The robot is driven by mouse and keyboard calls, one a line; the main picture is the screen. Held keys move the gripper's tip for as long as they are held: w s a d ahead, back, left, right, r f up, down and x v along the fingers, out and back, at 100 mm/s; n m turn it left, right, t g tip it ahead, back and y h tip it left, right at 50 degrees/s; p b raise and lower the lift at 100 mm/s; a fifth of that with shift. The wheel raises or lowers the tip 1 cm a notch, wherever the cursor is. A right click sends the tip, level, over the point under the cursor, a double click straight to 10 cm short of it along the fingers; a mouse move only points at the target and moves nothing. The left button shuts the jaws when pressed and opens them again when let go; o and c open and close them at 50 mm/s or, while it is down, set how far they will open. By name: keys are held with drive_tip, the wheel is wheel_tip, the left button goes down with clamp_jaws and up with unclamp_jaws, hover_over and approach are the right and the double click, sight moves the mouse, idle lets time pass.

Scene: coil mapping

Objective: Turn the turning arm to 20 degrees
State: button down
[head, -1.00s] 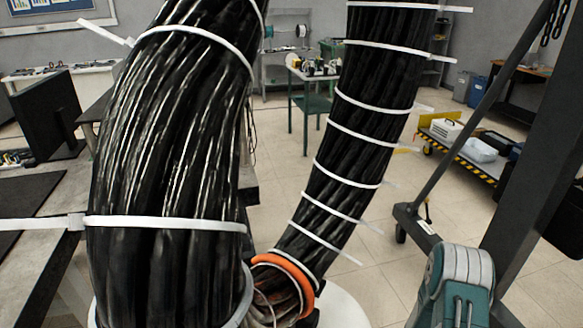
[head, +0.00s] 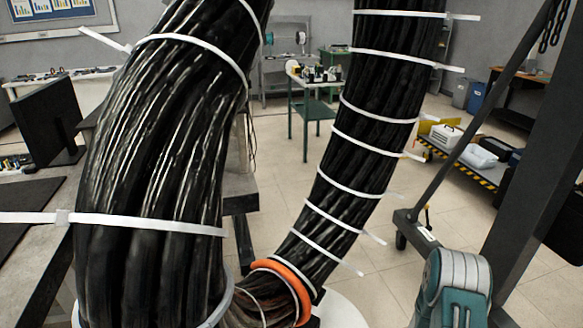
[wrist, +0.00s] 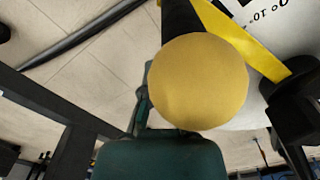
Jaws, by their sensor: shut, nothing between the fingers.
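In the wrist view, a round yellow knob end (wrist: 198,82) fills the middle. A yellow bar, likely the turning arm (wrist: 240,38), runs behind it from upper left to lower right. It crosses a white dial plate (wrist: 278,28) with black marks and digits, partly cut off; I cannot read the angle. My gripper (wrist: 143,103) shows as dark green parts at the bottom and just left of the knob. It is shut and empty. I cannot tell whether it touches the knob.
In the head view, a thick left cable bundle (head: 160,170) and a right one (head: 365,130) block much of the view. An orange ring (head: 290,285) circles the right bundle's foot. A grey hoist frame (head: 525,165) stands right. Tiled floor is open between.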

wheel_tip(320, 180, up, 12)
drive_tip(key=w+d, duration=0.1)
idle(1.8)
drive_tip(key=shift+w, duration=0.1)
drive_tip(key=a+r+n+t, duration=0.1)
drive_tip(key=a+r, duration=0.2)
drive_tip(key=r, duration=1)
drive_tip(key=a+r+t, duration=0.2)
drive_tip(key=r, duration=1.2)
drive_tip(key=s+a+r+n+t, duration=0.1)
drive_tip(key=s+a+r, duration=0.4)
drive_tip(key=s+r, duration=0.9)
drive_tip(key=shift+s+a+r+t, duration=0.25)
drive_tip(key=shift+s+t, duration=0.35)
drive_tip(key=shift+t, duration=0.2)
